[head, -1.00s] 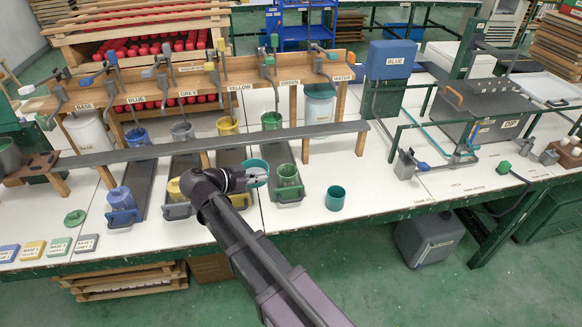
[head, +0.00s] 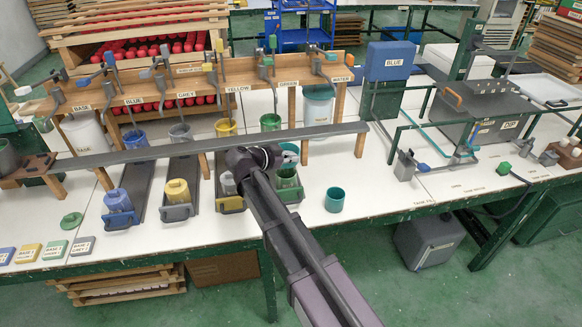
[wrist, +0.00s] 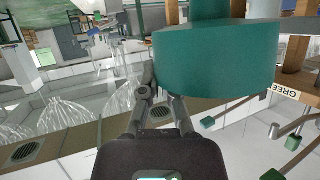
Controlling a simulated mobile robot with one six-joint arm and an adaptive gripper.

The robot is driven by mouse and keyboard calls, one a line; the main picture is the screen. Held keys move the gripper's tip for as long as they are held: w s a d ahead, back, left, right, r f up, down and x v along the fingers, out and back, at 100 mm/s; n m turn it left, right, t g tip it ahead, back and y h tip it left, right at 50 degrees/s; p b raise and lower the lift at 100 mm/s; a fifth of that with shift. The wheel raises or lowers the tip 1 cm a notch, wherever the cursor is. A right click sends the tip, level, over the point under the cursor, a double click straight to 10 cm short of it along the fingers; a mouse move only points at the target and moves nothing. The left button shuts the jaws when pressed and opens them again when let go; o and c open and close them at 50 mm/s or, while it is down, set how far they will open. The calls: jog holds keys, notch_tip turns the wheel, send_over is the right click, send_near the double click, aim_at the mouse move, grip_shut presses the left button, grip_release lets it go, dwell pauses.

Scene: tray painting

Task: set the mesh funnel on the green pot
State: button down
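The mesh funnel is teal and shows in the head view (head: 290,151), partly hidden by my arm. In the wrist view its wide teal body (wrist: 215,58) fills the upper middle, with a narrower neck above it in the picture. My gripper (head: 274,155) is at the funnel's left side, its fingers at the rim in the wrist view (wrist: 162,92), and appears shut on it. The green pot (head: 289,180) stands upright in a green-handled carrier just below the funnel. Whether funnel and pot touch I cannot tell.
Blue (head: 118,200), yellow (head: 178,191) and grey (head: 228,184) pots stand in lanes to the left. A grey rail (head: 190,146) crosses behind. A loose teal cup (head: 335,200) is to the right. Paint taps hang above bins behind the rail.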

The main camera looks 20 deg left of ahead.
aim_at(294, 166)
jog(key=shift+f+b, duration=1.75)
jog(key=shift+b, duration=0.05)
jog(key=shift+f+b, duration=0.6)
jog(key=c, duration=0.8)
grip_release()
jog(key=shift+r, duration=0.15)
jog(key=shift+r+p, duration=0.6)
jog(key=shift+p, duration=0.15)
jog(key=p+v, duration=0.4)
jog(key=v, duration=0.8)
jog(key=shift+f, duration=0.2)
